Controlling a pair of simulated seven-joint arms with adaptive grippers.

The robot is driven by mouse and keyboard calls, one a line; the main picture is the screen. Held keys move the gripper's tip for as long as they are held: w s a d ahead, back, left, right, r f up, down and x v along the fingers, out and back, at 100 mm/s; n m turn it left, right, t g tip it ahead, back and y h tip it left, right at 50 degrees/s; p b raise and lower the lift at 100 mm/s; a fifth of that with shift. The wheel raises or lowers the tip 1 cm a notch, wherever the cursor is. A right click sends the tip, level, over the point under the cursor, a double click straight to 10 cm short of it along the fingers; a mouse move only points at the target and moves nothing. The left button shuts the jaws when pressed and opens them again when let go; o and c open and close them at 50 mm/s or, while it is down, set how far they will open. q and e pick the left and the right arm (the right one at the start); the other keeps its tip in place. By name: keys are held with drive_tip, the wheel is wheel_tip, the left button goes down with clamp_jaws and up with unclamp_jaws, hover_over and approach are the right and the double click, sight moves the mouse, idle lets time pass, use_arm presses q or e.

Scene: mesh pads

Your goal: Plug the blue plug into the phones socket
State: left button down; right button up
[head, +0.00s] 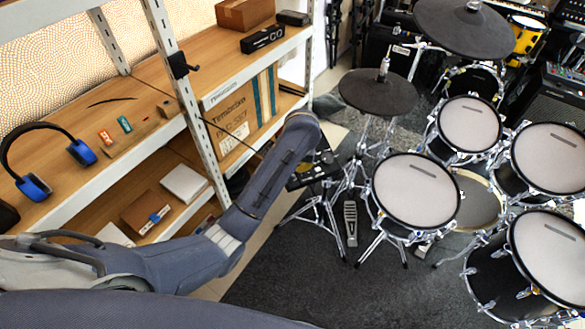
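My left arm (255,185) comes in from the left and reaches up in front of the shelf rack; its gripper does not show. My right arm and gripper are not in view. A pair of blue and black headphones (35,187) lies on the upper shelf at the left. A low wooden block (140,134) beside them carries a small orange piece (105,137) and a small teal piece (125,124); I cannot tell whether either is a plug. A dark box-like unit (325,168) is partly behind my forearm. No phones socket can be made out.
The metal rack (170,75) has an upright post in front of its wooden shelves. A cardboard box (235,120) and small items sit on them. A drum kit with cymbals (380,92) and several drums (415,190) fills the right. Dark carpet (300,285) lies open at the lower middle.

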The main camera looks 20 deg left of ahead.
use_arm(q)
drive_tip(key=shift+s+a+f+n+y, duration=0.1)
drive_tip(key=shift+s+f+n+y, duration=0.1)
drive_tip(key=shift+n, duration=0.8)
drive_tip(key=shift+s+a+f+n+y, duration=0.1)
drive_tip(key=shift+s+a+f+n, duration=0.1)
drive_tip(key=shift+n, duration=0.8)
drive_tip(key=shift+s+a+f+n+y, duration=0.1)
drive_tip(key=shift+s+n, duration=0.1)
drive_tip(key=shift+n, duration=0.8)
drive_tip(key=shift+x, duration=2.9)
drive_tip(key=shift+x, duration=1.1)
drive_tip(key=shift+s+d, duration=0.15)
drive_tip(key=shift+s, duration=0.05)
drive_tip(key=v, duration=1)
drive_tip(key=shift+w+r, duration=0.15)
